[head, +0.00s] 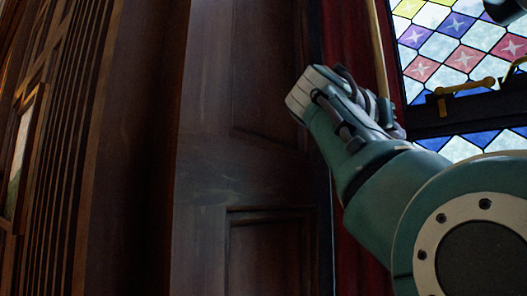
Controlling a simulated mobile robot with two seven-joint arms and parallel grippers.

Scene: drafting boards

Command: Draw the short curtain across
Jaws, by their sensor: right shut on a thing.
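The red curtain (350,45) hangs in a narrow strip between the dark wood panel and the stained-glass window. A thin pale wooden rod (378,45) hangs in front of it, slanting slightly. My right gripper (380,108) reaches in from the lower right and is shut where the rod comes down to its fingers. The fingers are partly hidden by the hand, so the grasp itself shows poorly. The hand and arm cover the rod's lower end and part of the curtain. My left gripper is not in view.
The stained-glass window (462,60) stands right of the curtain, with a dark crossbar and a brass latch (462,89). A dark panelled wooden surface (255,165) fills the middle. Fluted wood and a framed picture (20,155) are at the far left.

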